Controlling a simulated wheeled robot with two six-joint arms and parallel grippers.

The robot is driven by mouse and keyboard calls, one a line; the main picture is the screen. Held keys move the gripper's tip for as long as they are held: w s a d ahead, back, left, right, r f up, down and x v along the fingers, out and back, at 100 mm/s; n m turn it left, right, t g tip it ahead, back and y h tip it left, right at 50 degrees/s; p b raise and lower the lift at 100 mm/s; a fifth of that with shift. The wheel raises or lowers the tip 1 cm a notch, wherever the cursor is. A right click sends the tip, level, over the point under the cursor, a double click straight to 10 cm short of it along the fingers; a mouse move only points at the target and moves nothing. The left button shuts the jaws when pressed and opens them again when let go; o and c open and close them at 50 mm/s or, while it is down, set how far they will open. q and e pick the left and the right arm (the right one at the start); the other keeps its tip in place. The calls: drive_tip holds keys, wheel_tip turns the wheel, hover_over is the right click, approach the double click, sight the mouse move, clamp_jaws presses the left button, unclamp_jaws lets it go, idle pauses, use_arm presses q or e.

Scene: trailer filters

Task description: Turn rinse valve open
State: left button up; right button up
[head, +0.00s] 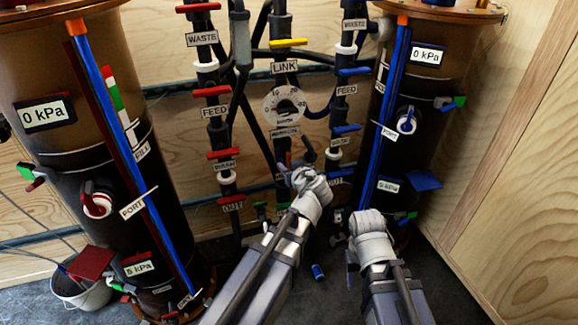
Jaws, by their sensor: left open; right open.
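On the left pipe, a red valve handle (224,154) sits just above a small label (224,165) that seems to read RINSE or WASH; the print is blurred. The handle lies crosswise to the pipe. On the right pipe, a blue handle (346,129) sits above another small blurred label (341,141). My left gripper (297,162) is open and empty below the round gauge, between the two pipes, apart from both handles; my own wrist hides part of the pipework behind it. My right gripper (348,258) is open and low at the right, its fingers partly hidden by its wrist.
A round dial gauge (285,105) is on the centre pipe under a yellow LINK handle (289,42). Tall dark filter columns stand left (75,170) and right (440,90). A bucket (85,295) and a small blue object (318,272) are on the floor.

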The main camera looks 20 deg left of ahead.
use_arm(q)
drive_tip(key=p+v, duration=0.3)
drive_tip(key=v, duration=0.4)
drive_tip(key=shift+s+d, duration=0.2)
drive_tip(key=shift+s, duration=0.1)
drive_tip(key=shift+r, duration=0.1)
drive_tip(key=s+d+f+m+g+h, duration=0.3)
drive_tip(key=s+d+f+m+g, duration=0.15)
drive_tip(key=s+f+g, duration=0.35)
drive_tip(key=s+d+f+m+g+h, duration=0.35)
drive_tip(key=s+f+m, duration=0.2)
drive_tip(key=s, duration=0.45)
wheel_tip(320, 180, up, 29)
drive_tip(key=d+p, duration=0.1)
drive_tip(key=p, duration=2.7)
drive_tip(key=shift+s+d+f+m, duration=0.15)
drive_tip(key=shift+s+d+m, duration=0.1)
drive_tip(key=shift+m, duration=0.15)
